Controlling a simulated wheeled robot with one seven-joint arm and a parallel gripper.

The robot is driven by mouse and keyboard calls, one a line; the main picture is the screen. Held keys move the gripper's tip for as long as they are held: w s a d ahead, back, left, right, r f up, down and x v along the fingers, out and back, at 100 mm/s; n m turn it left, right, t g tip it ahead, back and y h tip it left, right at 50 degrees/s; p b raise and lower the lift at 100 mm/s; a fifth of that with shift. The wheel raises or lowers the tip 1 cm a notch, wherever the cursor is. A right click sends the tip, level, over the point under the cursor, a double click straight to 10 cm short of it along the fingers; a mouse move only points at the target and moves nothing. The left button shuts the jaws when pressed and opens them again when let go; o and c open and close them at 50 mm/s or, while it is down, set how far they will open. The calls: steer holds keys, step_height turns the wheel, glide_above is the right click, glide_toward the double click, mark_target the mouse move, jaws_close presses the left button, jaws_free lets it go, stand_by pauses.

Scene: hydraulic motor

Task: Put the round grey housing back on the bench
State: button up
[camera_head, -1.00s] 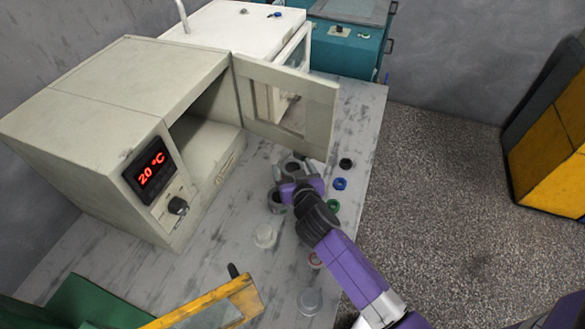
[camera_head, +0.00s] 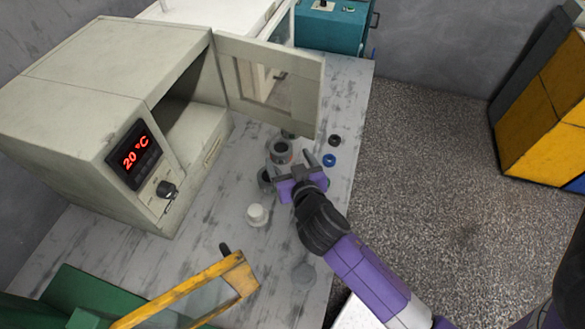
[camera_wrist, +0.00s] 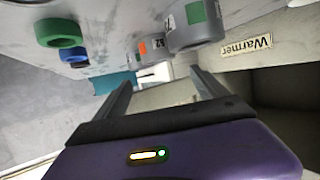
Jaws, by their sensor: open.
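Two round grey housings stand on the bench (camera_head: 225,190) in front of the warmer. One grey housing (camera_head: 280,150) is just beyond my gripper (camera_head: 297,166); the other (camera_head: 265,179) is to its left, partly hidden. In the wrist view, two grey housings appear, one with a green label (camera_wrist: 193,27) and one with an orange label (camera_wrist: 154,50). They appear to rest on the bench, which is inverted in that view. My gripper's fingers (camera_wrist: 160,78) are apart, with nothing held between them. I cannot tell which housing the task means.
The warmer (camera_head: 90,85) reads 20 °C, and its door (camera_head: 270,85) stands open near the housings. A black ring (camera_head: 334,140) and a blue ring (camera_head: 329,160) lie right of my gripper. A green ring (camera_wrist: 62,32) is near it. A white cap (camera_head: 257,214) is nearer.

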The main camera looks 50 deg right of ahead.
steer(key=shift+v, duration=1.65)
steer(key=s+a+n+y, duration=0.1)
steer(key=s+a, duration=0.1)
steer(key=s+a+f+n+y, duration=0.1)
steer(key=s+a, duration=0.1)
steer(key=s+a+n+t+y, duration=0.1)
steer(key=a, duration=0.2)
steer(key=shift+s+f, duration=0.4)
steer(key=s+a, duration=0.1)
steer(key=s+a+n+y, duration=0.1)
steer(key=s+a, duration=0.1)
steer(key=s+a+r+n+y, duration=0.1)
steer(key=s, duration=0.1)
steer(key=shift+s+a+t, duration=0.25)
steer(key=shift+a+t, duration=0.1)
steer(key=shift+t, duration=0.05)
steer(key=s+a+r+n+t+y, duration=0.1)
steer(key=s+a+r+n+y, duration=0.1)
steer(key=s+r, duration=0.7)
steer(key=shift+s+a+r+t+y, duration=0.35)
steer(key=shift+s+a+y, duration=0.25)
steer(key=shift+s+a, duration=0.45)
